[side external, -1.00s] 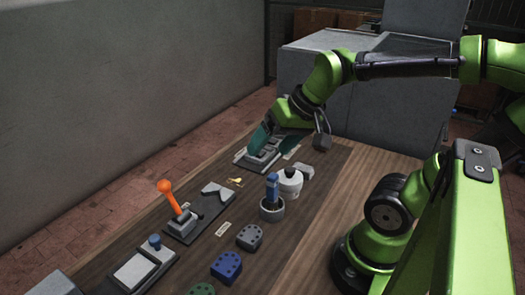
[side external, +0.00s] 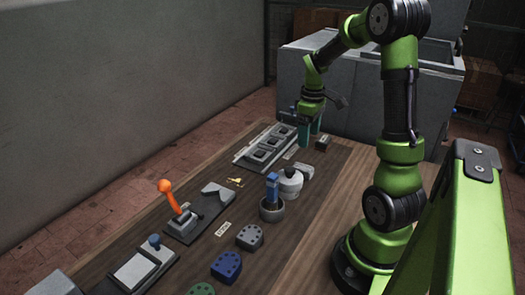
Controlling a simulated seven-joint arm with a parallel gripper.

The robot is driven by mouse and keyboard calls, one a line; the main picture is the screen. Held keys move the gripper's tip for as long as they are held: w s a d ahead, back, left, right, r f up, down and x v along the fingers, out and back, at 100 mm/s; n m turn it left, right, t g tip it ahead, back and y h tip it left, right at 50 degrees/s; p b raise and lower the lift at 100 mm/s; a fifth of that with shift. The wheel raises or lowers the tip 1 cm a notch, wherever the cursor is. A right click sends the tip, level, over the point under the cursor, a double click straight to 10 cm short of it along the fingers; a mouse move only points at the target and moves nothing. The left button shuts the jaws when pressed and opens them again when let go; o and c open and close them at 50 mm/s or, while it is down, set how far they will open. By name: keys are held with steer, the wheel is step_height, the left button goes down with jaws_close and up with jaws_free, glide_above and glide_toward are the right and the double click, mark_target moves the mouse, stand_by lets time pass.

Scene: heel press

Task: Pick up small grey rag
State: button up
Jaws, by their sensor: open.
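A small light grey piece (side external: 304,171), which looks like the grey rag, lies on the table just right of a white round pot (side external: 290,182). It is too small to make out its folds. My gripper (side external: 310,132) is open and empty, with its teal fingers pointing down. It is above and behind the grey piece, apart from it, near the far end of the table beside the grey slotted tray (side external: 266,147).
A small dark block (side external: 322,144) stands close to my fingers on the right. A blue-handled tool stands in a grey cup (side external: 271,208). An orange-knobbed lever (side external: 170,199) and several dotted blocks (side external: 227,266) are nearer. Bare wood (side external: 335,215) lies to the right.

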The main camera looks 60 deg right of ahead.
mark_target(305, 168)
step_height(305, 168, down, 13)
steer(key=shift+a, duration=0.15)
stand_by(0.4)
steer(key=shift+c, duration=0.2)
steer(key=c, duration=1)
